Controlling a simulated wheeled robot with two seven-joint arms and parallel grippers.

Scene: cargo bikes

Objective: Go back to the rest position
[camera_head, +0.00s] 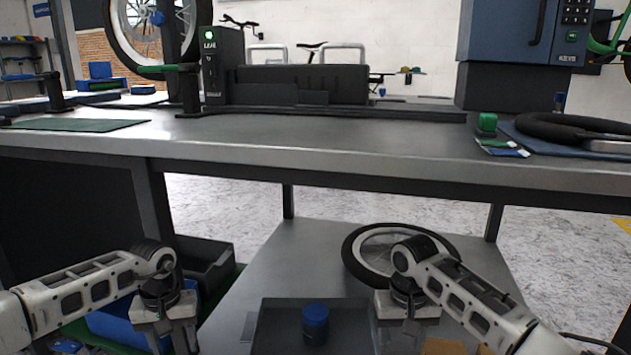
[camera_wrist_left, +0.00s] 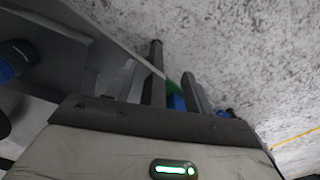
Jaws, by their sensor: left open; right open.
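My left gripper (camera_head: 170,342) hangs low at the left, below the workbench edge and left of the cart. In the left wrist view its two fingers (camera_wrist_left: 174,75) stand apart with nothing held between them. A green and a blue patch shows beyond them. My right gripper (camera_head: 406,338) hangs at the right side of the grey tray, over the cart. Its fingertips are cut off by the bottom edge. Both arms are bent and apart from each other.
The workbench (camera_head: 330,150) spans the view. Below it, the cart (camera_head: 300,255) bears a wheel (camera_head: 360,282), a grey tray (camera_head: 262,325) and a blue-capped container (camera_head: 315,322). Dark bins (camera_head: 205,262) stand near my left gripper. A tyre (camera_head: 570,128) and a green-topped item (camera_head: 487,122) lie on the bench.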

